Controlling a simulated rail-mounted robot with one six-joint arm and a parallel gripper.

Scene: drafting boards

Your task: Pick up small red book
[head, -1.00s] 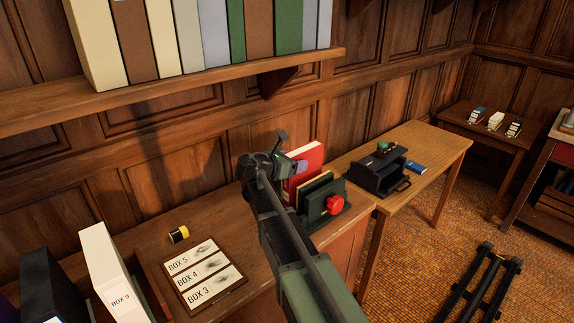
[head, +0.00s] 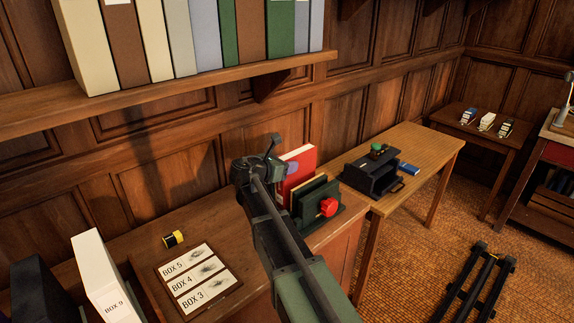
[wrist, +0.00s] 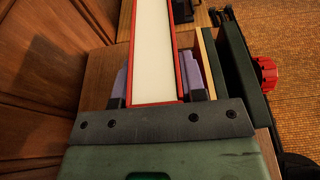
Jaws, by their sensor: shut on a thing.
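The small red book (head: 301,165) stands upright at the right end of the wooden desk in the head view, just behind a dark green holder with a red knob (head: 328,207). In the wrist view the book's pale page edge (wrist: 154,50) shows between red covers. My gripper (wrist: 156,82) has one purple finger on each side of the book and is shut on it. Whether the book's bottom touches the desk is hidden.
The holder carries other upright books (head: 314,192) close beside the red one. A panelled wall (head: 150,185) rises behind. A shelf (head: 170,92) of binders is above left. A black organiser (head: 372,173) stands on the table to the right.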

